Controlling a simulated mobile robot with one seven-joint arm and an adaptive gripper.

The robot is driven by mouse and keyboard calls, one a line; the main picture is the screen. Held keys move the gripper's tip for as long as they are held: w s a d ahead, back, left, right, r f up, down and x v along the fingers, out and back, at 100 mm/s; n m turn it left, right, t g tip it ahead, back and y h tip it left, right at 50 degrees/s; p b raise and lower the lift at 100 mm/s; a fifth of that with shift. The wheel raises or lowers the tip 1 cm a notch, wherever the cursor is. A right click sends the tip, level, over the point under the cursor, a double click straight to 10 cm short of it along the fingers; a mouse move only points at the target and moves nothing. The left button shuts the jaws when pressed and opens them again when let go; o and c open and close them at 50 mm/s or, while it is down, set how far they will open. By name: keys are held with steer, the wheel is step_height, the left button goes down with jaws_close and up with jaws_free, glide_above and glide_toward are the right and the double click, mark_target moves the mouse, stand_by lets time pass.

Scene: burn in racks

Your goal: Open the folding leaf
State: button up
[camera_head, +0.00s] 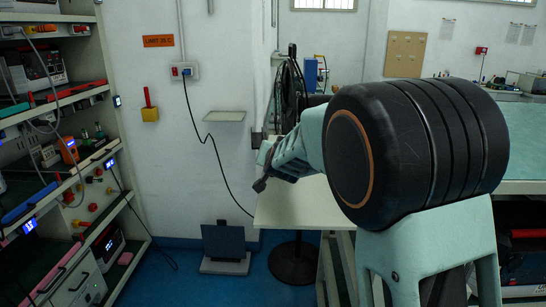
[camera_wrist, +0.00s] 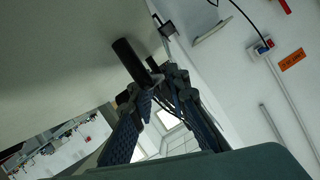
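A pale flat board (camera_head: 290,208), which I take to be the folding leaf, lies level in the middle of the head view. Its pale surface (camera_wrist: 70,45) fills the upper left of the wrist view. A black rod (camera_wrist: 130,60), perhaps a handle, shows against it. My gripper (camera_head: 260,181) is above the board's left edge, pointing left and down. In the wrist view, my gripper (camera_wrist: 153,86) has its fingers apart, with the rod's near end around the tips. Contact cannot be made out. My arm hides the board's right part.
Left stands a shelf rack (camera_head: 75,175) with devices and cables. A small wall shelf (camera_head: 224,116) and a socket (camera_head: 184,71) with a hanging cable are on the white wall. A black round base (camera_head: 294,264) stands below the board. Blue floor is free at front left.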

steer(key=shift+f, duration=0.15)
steer(key=shift+s, duration=0.2)
steer(key=v, duration=1.1)
steer(key=shift+s+r, duration=0.2)
steer(key=shift+s, duration=0.1)
steer(key=shift+r, duration=0.1)
